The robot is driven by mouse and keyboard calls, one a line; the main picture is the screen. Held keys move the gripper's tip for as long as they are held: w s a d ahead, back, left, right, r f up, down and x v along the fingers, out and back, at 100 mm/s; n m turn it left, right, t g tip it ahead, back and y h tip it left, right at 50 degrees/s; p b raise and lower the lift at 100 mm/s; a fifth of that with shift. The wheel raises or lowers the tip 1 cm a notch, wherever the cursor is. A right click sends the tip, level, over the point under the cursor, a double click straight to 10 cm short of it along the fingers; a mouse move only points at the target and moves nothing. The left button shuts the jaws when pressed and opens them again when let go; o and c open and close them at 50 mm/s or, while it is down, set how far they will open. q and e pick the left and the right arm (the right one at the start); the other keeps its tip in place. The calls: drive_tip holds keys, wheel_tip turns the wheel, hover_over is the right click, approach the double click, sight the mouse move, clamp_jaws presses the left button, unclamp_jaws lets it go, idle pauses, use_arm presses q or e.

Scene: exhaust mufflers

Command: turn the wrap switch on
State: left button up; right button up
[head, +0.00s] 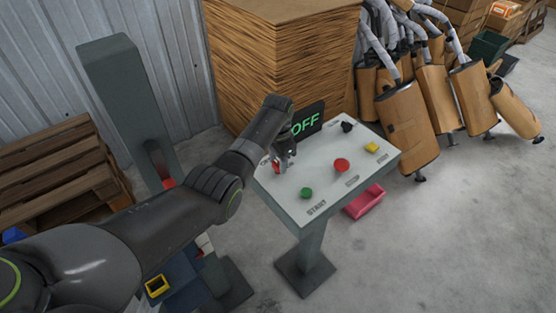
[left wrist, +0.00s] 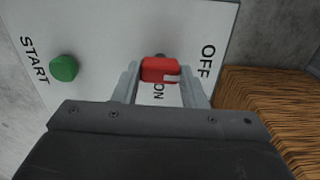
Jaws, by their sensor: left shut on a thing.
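The wrap switch is a red knob (left wrist: 159,70) with a white mark, between the printed words OFF and ON on the panel in the left wrist view. My left gripper (left wrist: 165,78) has its two fingers on either side of the knob and is shut on it. In the head view my left gripper (head: 284,160) reaches down onto the left part of the grey control panel (head: 318,190), and the red knob (head: 276,168) is partly hidden there. A display (head: 306,121) behind the panel reads OFF in green. My right gripper is not in view.
The panel also bears a green START button (head: 306,193), a red button (head: 342,165), a yellow button (head: 372,148) and a black knob (head: 347,127). Cardboard-wrapped mufflers (head: 438,98) stand behind right.

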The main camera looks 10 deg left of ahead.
use_arm(q)
drive_tip(key=m+p, duration=0.1)
drive_tip(key=m, duration=0.2)
drive_tip(key=shift+r+m, duration=0.15)
drive_tip(key=shift+m, duration=0.15)
drive_tip(key=m+p, duration=0.1)
drive_tip(key=m, duration=0.3)
drive_tip(key=m+p, duration=0.1)
drive_tip(key=m, duration=0.8)
drive_tip(key=shift+w+m, duration=0.1)
drive_tip(key=shift+m, duration=0.3)
drive_tip(key=shift+p, duration=0.3)
drive_tip(key=o, duration=1)
